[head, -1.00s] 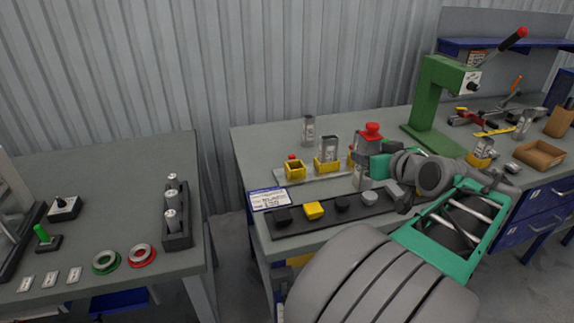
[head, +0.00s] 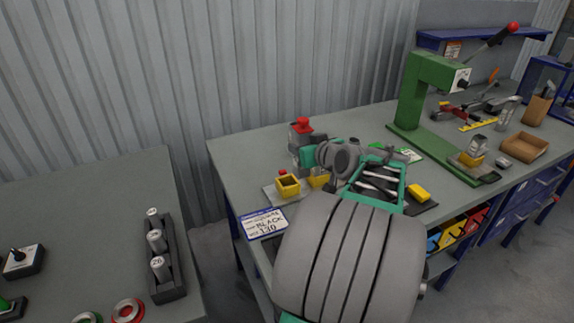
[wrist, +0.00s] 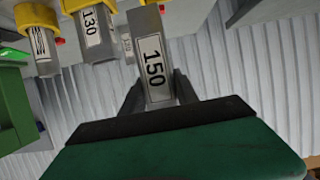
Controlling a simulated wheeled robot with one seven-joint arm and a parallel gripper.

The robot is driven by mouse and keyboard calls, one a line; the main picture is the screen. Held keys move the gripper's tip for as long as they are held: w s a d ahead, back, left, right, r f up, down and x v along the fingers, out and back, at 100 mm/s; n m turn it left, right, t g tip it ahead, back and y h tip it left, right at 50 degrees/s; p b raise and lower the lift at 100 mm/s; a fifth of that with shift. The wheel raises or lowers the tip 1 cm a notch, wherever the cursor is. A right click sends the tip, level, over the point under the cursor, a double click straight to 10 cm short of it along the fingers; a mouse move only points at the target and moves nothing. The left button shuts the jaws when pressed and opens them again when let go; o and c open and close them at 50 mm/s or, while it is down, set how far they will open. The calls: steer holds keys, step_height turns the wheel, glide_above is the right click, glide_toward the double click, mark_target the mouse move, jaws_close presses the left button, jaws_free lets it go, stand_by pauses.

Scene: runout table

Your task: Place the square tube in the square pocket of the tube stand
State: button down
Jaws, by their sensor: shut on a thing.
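My gripper (head: 304,158) is over the tube stand (head: 271,194) at the back left of the middle table. The wrist view is upside down. There the gripper (wrist: 158,92) is shut on the grey square tube marked 150 (wrist: 153,62), close to upright. The left yellow pocket (head: 288,187) looks open at the top in the head view. The tube's lower end is near yellow (wrist: 143,2) at the wrist view's top edge; whether it is inside, I cannot tell. A tube marked 130 (wrist: 90,28) stands in the neighbouring yellow pocket (head: 318,180), mostly hidden by my gripper.
Another tube (wrist: 127,42) shows behind the held one. A brown tray (head: 524,147) lies farther right.

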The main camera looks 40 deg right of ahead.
steer(key=shift+w+a+f+p, duration=0.1)
steer(key=shift+w+f+p, duration=0.1)
steer(key=shift+w+f, duration=1.1)
steer(key=shift+w+a+f+p, duration=0.15)
steer(key=shift+w+f, duration=0.4)
steer(key=shift+f, duration=1.35)
steer(key=shift+w+f+p, duration=0.25)
steer(key=shift+w+f, duration=0.7)
steer(key=shift+f, duration=0.65)
steer(key=c, duration=0.9)
jaws_free()
steer(key=shift+r, duration=0.1)
